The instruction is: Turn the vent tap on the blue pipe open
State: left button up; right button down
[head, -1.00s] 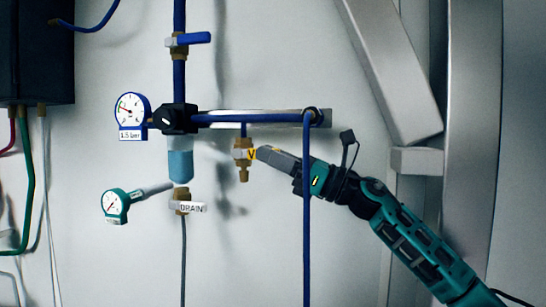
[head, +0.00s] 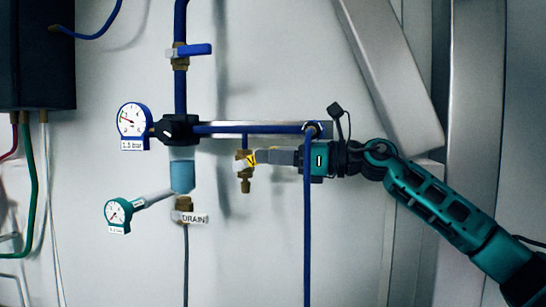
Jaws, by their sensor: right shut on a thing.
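The blue pipe (head: 228,129) runs level across the middle of the head view. The brass vent tap (head: 245,172) hangs below it on a short blue stub. A small yellow label with a dark "V" (head: 251,157) shows at the tap's handle and looks tilted. My right gripper (head: 265,157) comes in level from the right and is shut on the tap's handle. The fingers hide most of the handle, so its exact angle is hard to tell. My left gripper is not in view.
A blue hose (head: 307,215) hangs down in front of my right wrist area. A blue-levered valve (head: 192,50), a 1.5 bar gauge (head: 132,121), a bowl of blue liquid (head: 182,175), a teal gauge (head: 118,212) and a DRAIN tag (head: 194,218) are to the left.

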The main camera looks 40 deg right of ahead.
jog(key=c, duration=1.1)
grip_release()
jog(key=shift+f, duration=0.15)
